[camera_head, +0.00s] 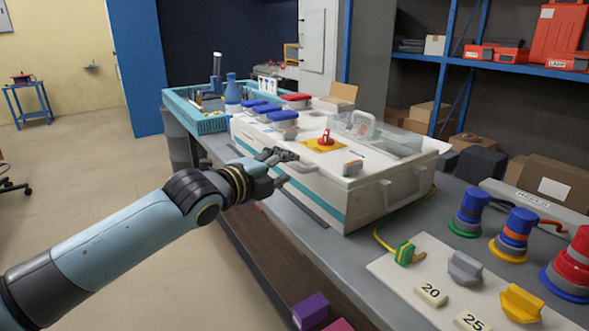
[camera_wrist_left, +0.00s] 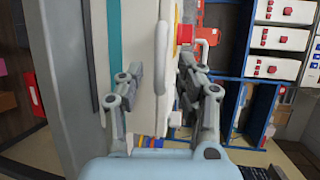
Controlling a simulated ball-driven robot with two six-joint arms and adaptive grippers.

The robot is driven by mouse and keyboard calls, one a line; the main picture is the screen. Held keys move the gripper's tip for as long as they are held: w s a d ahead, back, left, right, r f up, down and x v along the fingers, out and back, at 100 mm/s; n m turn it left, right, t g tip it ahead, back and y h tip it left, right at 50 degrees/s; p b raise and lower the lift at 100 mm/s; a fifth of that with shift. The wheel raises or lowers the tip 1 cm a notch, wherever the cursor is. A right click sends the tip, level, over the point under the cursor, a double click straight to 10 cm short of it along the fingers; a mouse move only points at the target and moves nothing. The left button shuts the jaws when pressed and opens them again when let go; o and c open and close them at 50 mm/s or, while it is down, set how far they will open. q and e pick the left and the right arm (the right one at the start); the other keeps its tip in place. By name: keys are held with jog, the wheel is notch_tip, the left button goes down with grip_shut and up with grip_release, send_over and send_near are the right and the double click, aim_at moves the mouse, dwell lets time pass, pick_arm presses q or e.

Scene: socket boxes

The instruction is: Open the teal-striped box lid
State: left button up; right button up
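The teal-striped box (camera_head: 345,215) is a large white case on the bench with a teal band along its lower front. Its white lid (camera_head: 290,150) lies flat and looks closed. A pale handle (camera_head: 302,167) sticks out at the lid's front edge. My left gripper (camera_head: 284,155) is at this front edge, close to the handle. In the left wrist view my left gripper (camera_wrist_left: 160,68) has its fingers apart, with the white handle (camera_wrist_left: 161,45) in line between the tips. I cannot tell whether they touch it. My right gripper is not in view.
Blue- and red-lidded containers (camera_head: 283,118), a red knob on a yellow plate (camera_head: 325,138) and a clear cover (camera_head: 375,135) sit on the box top. A teal crate (camera_head: 212,124) stands behind left. A peg board (camera_head: 400,278) lies front right. Open floor is left.

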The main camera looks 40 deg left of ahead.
aim_at(290, 166)
pick_arm(q)
jog(key=shift+w+f, duration=0.2)
jog(key=shift+w, duration=0.75)
jog(key=shift+w+f, duration=0.2)
jog(key=shift+w, duration=0.7)
jog(key=shift+a, duration=0.1)
grip_shut()
